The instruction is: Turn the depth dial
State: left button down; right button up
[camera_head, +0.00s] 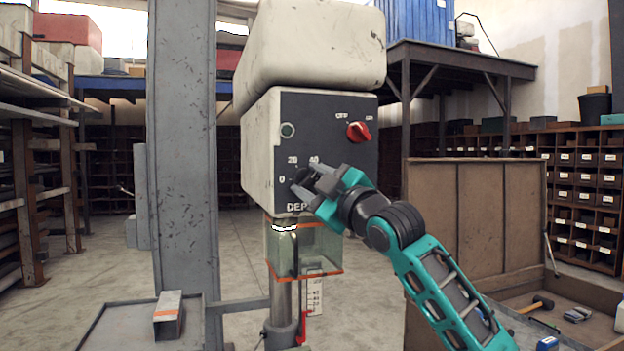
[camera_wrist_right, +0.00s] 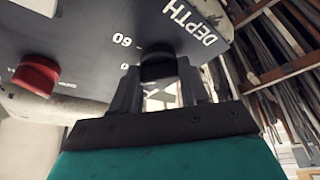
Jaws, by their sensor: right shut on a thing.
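The depth dial (camera_head: 301,177) is a dark round knob low on the black front panel (camera_head: 332,108) of a cream machine head. The numbers 0, 20 and 40 show around it, with part of the word DEPTH below. My right gripper (camera_head: 317,181) reaches it from the lower right and is shut on it. In the right wrist view the dial (camera_wrist_right: 157,66) sits between the two dark fingers (camera_wrist_right: 157,88), with 60 and 0 beside it. The fingers hide part of the dial, and I cannot make out its pointer. My left gripper is not in view.
A clear guard (camera_head: 318,250) hangs below the head. A grey column (camera_head: 184,170) stands left. A brown crate (camera_head: 475,215) stands right.

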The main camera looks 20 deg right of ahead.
jog(key=shift+n+g, duration=0.4)
jog(key=shift+n, duration=0.8)
jog(key=shift+y, duration=0.4)
jog(key=o, duration=1.1)
jog(key=shift+c, duration=0.2)
jog(key=shift+s, duration=0.1)
jog(key=b+v, duration=0.3)
jog(key=v, duration=0.9)
jog(key=shift+s, duration=0.35)
jog(key=shift+d, duration=0.15)
